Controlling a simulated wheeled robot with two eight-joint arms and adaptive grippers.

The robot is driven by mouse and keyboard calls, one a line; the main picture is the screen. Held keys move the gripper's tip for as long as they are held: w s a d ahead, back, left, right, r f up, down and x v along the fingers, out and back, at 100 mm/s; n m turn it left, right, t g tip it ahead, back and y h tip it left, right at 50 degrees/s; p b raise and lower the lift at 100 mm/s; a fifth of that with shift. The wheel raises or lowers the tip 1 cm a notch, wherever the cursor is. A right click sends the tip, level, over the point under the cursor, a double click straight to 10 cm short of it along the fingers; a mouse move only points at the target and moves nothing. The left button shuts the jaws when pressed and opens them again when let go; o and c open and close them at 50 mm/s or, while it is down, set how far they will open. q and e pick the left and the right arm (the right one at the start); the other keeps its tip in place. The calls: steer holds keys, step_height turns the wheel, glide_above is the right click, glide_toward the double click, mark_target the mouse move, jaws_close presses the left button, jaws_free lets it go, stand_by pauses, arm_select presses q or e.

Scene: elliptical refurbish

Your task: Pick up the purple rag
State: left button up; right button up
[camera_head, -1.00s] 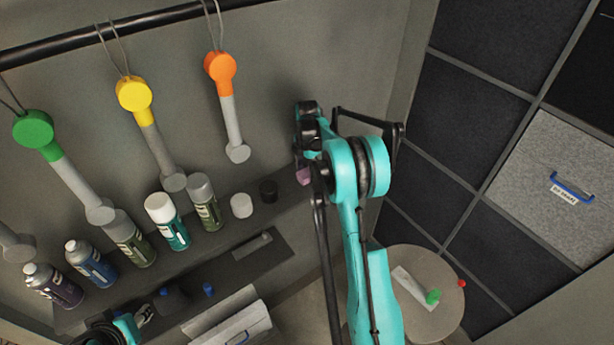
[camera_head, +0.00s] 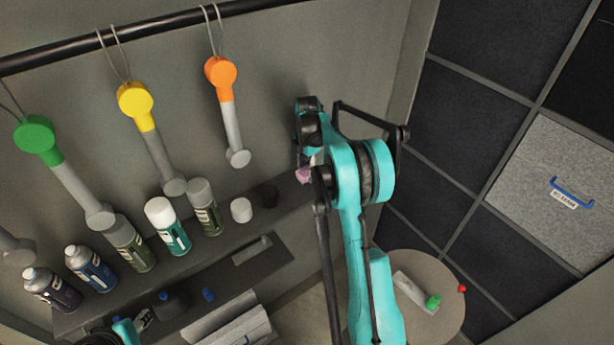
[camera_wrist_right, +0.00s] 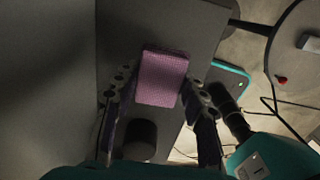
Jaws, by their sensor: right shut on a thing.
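The purple rag (camera_head: 304,175) shows as a small patch beside my right arm's wrist in the head view. In the right wrist view the rag (camera_wrist_right: 162,78) is a folded, textured block between the two dark fingers of my right gripper (camera_wrist_right: 160,90). The gripper is shut on it, with one finger at each side. In the head view my own arm hides most of this gripper.
A shelf (camera_head: 285,192) holds several spray cans, a white cap (camera_head: 241,209) and a black cap (camera_head: 268,195). Orange (camera_head: 220,72), yellow (camera_head: 135,99) and green (camera_head: 38,134) tools hang from a rail. A round table (camera_head: 440,275) stands at the lower right.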

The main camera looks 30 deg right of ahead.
steer(key=s+d+r, duration=0.5)
steer(key=s+r, duration=0.3)
steer(key=s, duration=0.2)
steer(key=shift+s+d, duration=0.2)
